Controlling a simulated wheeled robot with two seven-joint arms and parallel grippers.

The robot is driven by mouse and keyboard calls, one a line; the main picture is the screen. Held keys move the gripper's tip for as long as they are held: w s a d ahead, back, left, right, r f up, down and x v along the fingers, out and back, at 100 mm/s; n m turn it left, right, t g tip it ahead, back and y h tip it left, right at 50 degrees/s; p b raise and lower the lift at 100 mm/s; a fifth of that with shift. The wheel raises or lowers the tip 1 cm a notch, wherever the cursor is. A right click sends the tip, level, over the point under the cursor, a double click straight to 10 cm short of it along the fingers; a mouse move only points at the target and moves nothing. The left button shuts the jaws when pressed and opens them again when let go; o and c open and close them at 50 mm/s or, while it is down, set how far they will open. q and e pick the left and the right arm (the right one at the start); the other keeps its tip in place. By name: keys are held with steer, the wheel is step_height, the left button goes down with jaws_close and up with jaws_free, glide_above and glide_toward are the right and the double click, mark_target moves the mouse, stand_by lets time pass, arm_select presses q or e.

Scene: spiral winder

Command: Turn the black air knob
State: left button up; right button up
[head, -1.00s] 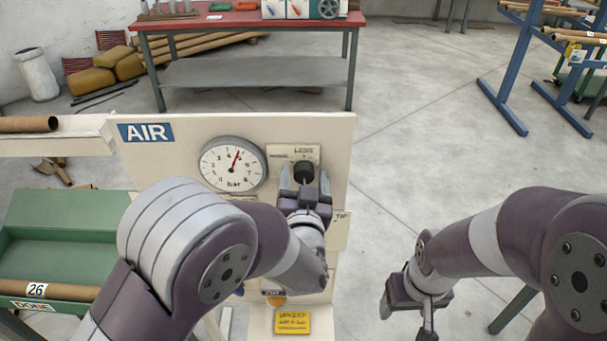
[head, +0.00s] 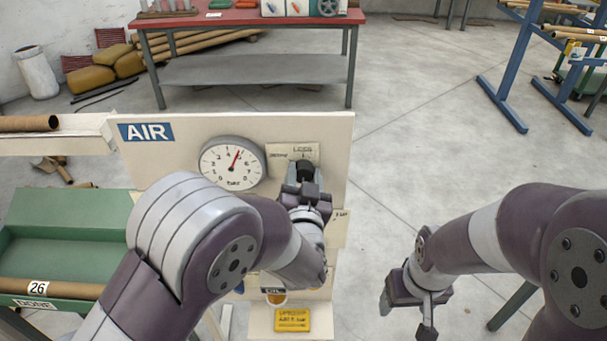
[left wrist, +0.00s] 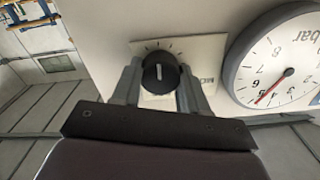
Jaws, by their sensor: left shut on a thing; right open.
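The black air knob (head: 304,168) sits on a cream plate on the AIR panel, right of the round bar gauge (head: 232,164). My left gripper (head: 303,177) is at the knob, with a finger on either side, shut on it. In the left wrist view the knob (left wrist: 159,75) shows between the two fingers (left wrist: 160,88), its white mark visible on its face. The gauge's red needle also shows in the left wrist view (left wrist: 275,85), and in the head view it points a little right of straight up. My right gripper (head: 408,294) is open and empty, clear of the panel.
A green tray (head: 70,240) with a cardboard tube stands at the left. A red table (head: 240,18) is behind the panel.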

arm_select(q)
steer(key=m+p, duration=0.2)
steer(key=m, duration=0.2)
steer(key=shift+r+m+p, duration=0.15)
steer(key=shift+m+p, duration=1.1)
steer(key=shift+m, duration=0.95)
steer(key=shift+f, duration=0.2)
steer(key=o, duration=1.1)
steer(key=shift+c, duration=0.2)
steer(key=s+b, duration=0.2)
steer(key=s, duration=1)
steer(key=shift+s, duration=0.4)
